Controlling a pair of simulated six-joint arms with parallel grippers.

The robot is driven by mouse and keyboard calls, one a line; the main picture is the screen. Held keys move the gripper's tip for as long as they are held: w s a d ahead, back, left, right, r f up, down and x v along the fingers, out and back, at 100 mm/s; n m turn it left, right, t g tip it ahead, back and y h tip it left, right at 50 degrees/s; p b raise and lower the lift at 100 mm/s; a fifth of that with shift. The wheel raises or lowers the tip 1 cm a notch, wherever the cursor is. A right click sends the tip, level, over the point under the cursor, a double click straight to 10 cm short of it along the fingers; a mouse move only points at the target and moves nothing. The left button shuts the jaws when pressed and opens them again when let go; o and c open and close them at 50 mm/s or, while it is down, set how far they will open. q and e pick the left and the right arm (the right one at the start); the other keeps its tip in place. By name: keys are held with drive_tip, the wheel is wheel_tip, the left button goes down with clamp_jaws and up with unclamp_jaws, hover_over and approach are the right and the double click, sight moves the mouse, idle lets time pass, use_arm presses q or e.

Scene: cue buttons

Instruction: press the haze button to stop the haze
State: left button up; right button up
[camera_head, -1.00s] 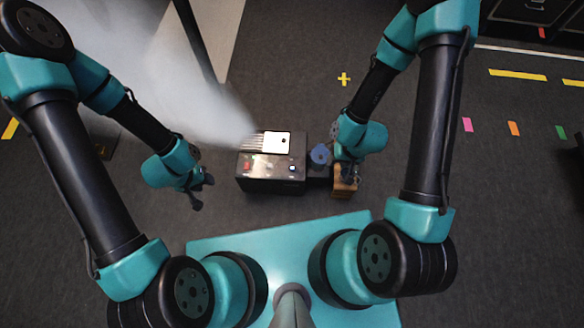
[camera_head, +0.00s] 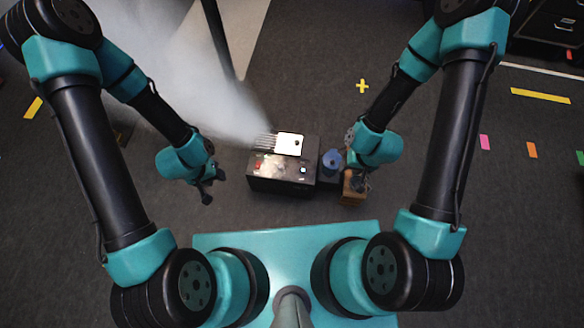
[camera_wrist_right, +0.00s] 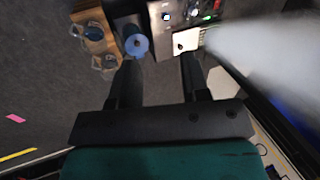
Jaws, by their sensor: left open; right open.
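A black box machine (camera_head: 283,178) stands on the grey floor beyond my base, with a red button (camera_head: 257,165) on the left of its top and a small pale-blue-lit button (camera_head: 303,170) on the right. Labels are too small to read. White haze (camera_head: 195,85) streams from the vents at its back left. The machine also shows at the top of the right wrist view (camera_wrist_right: 163,28). My left gripper (camera_head: 208,186) is open and empty, left of the machine and apart from it. My right gripper (camera_wrist_right: 158,68) is open, right of the machine; it touches nothing I can make out.
A white plate with a black dot (camera_head: 290,144) lies on the machine's top. A blue round-topped item (camera_head: 332,160) and a wooden block (camera_head: 353,190) stand to the machine's right; clear cups (camera_wrist_right: 92,30) show on the block. Open floor lies around, with coloured tape marks.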

drive_tip(key=shift+c, duration=0.4)
clamp_jaws()
idle(1.4)
